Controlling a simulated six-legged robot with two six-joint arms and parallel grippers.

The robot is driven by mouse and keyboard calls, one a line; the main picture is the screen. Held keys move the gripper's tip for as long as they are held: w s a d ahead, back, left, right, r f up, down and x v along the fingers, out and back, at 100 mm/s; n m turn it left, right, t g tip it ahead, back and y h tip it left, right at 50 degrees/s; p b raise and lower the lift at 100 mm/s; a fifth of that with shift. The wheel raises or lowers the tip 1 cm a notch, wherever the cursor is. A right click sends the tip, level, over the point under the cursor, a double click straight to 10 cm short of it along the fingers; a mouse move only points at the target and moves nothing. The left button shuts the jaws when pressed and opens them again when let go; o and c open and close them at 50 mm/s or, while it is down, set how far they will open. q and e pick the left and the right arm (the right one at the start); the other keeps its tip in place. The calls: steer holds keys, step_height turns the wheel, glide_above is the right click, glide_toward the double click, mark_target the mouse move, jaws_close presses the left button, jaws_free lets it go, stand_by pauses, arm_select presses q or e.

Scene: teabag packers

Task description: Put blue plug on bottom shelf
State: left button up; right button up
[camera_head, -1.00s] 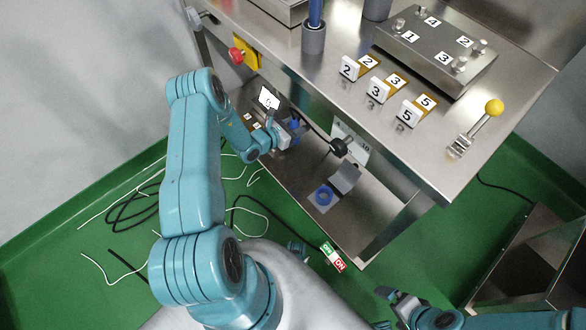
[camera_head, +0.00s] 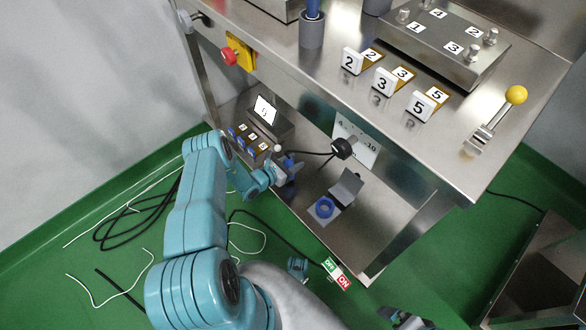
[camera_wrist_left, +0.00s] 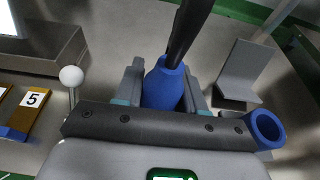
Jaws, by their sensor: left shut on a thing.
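My left gripper (camera_head: 286,172) is shut on the blue plug (camera_wrist_left: 163,88) over the left part of the bottom shelf (camera_head: 298,205). In the left wrist view the plug sits between the fingers, with a thick black cable running up from it. In the head view the plug (camera_head: 291,161) is small and partly hidden by the gripper. I cannot tell whether the plug touches the shelf. My right gripper (camera_head: 402,319) is only partly in view at the bottom edge, and its jaws are not clear.
A blue ring socket (camera_head: 325,208) with a raised grey lid (camera_head: 346,186) is on the shelf, right of the plug. The steel worktop (camera_head: 330,90) overhangs the shelf.

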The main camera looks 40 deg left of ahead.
arm_select(q)
step_height(320, 180, down, 3)
steer(key=shift+b, duration=0.45)
steer(key=shift+r, duration=0.2)
steer(key=shift+f, duration=0.3)
steer(key=o, duration=1.1)
steer(key=shift+r, duration=0.1)
steer(key=shift+r, duration=0.15)
